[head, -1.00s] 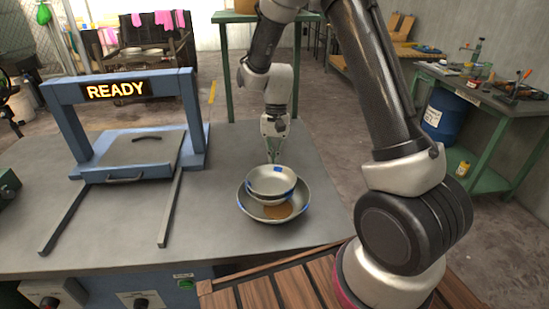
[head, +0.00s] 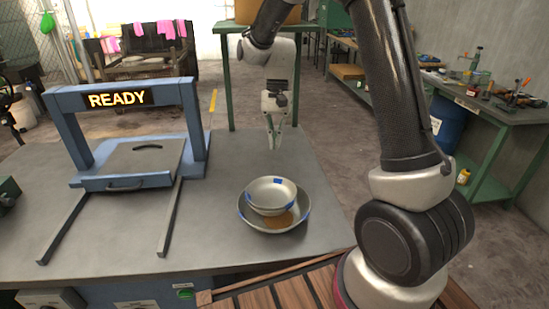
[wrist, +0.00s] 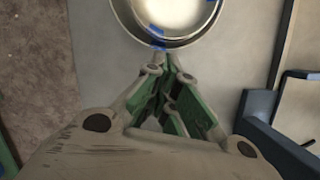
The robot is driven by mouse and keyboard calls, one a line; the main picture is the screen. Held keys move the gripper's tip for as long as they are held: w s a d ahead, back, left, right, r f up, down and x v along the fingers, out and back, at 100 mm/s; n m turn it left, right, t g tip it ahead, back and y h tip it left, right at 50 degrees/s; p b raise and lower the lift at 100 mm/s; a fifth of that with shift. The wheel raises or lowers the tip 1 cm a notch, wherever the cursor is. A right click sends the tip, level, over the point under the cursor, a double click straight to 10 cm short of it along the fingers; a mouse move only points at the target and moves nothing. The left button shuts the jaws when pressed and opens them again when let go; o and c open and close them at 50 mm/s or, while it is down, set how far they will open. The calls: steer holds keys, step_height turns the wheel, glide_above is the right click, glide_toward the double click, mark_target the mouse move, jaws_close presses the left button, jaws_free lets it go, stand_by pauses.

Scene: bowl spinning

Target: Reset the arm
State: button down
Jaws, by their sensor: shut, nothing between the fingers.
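My gripper (head: 274,145) is shut and empty. In the head view it hangs pointing down above the grey table, behind the bowls and apart from them. In the wrist view its green-sided fingers (wrist: 162,62) meet below the bowl rims in the picture. A smaller metal bowl (head: 270,193) with blue tape marks sits inside a larger metal bowl (head: 246,212). The larger bowl has a brown patch showing inside at its front. In the wrist view the bowls (wrist: 176,12) are cut off by the top edge.
A blue frame with a lit READY sign (head: 118,99) stands at the left of the table (head: 215,185). A grey plate with a handle (head: 140,160) and two rails (head: 172,210) belong to it. A green button (head: 185,293) is on the table's front. The table around the bowls is clear.

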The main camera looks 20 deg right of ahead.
steer(key=s+d+r+n+t, duration=0.1)
steer(key=s+d+r, duration=0.3)
steer(key=s, duration=0.4)
steer(key=s+d+r+n+t+h, duration=0.1)
steer(key=s+d+r+n+t, duration=0.1)
steer(key=s+d+r+t, duration=0.2)
steer(key=s+d+r+n+t, duration=0.2)
steer(key=s+d+r, duration=0.2)
steer(key=s+r, duration=0.3)
steer(key=s, duration=0.5)
steer(key=shift+s+r, duration=0.2)
steer(key=shift+s, duration=0.05)
steer(key=shift+d, duration=0.1)
